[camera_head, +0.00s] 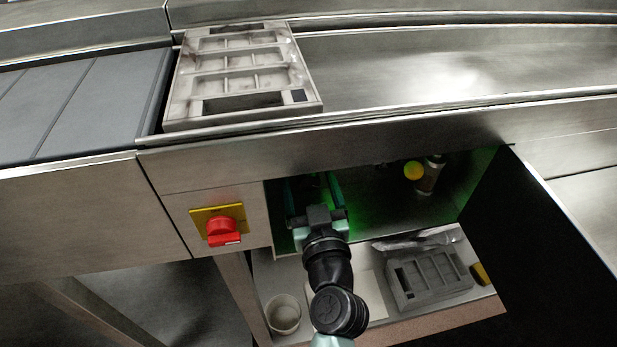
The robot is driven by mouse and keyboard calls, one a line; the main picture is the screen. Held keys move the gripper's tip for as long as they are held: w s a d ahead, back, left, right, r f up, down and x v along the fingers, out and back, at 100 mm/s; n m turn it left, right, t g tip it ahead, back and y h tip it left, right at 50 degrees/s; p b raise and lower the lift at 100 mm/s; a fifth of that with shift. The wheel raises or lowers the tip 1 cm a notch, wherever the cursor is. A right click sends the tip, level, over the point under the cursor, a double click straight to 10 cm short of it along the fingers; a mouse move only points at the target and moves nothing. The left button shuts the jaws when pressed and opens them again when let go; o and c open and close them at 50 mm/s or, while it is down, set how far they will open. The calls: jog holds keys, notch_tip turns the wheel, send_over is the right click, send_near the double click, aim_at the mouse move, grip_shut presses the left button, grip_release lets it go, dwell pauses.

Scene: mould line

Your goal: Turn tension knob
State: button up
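My gripper (312,184) reaches into the open compartment under the conveyor, at its left side. Its two teal fingers are spread apart and point toward the back. Green-lit surface shows between them, and I see nothing clearly held. I cannot make out a tension knob for certain; the area in front of the fingers is dark and partly hidden by the gripper. A yellow round part (413,170) sits in the compartment to the right, apart from my gripper, beside a metallic cylinder (430,175).
A red rotary switch (222,231) on a yellow plate is left of the opening. An open dark door (535,225) bounds the right. A lower shelf holds a white cup (283,313) and a grey mould (428,278). Another mould (240,72) lies on the conveyor above.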

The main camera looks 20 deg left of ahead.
grip_shut()
dwell(0.4)
jog(key=shift+m, duration=0.4)
jog(key=m, duration=0.4)
jog(key=shift+m, duration=0.4)
jog(key=m+p, duration=0.1)
jog(key=m, duration=0.5)
jog(key=shift+p, duration=0.3)
grip_release()
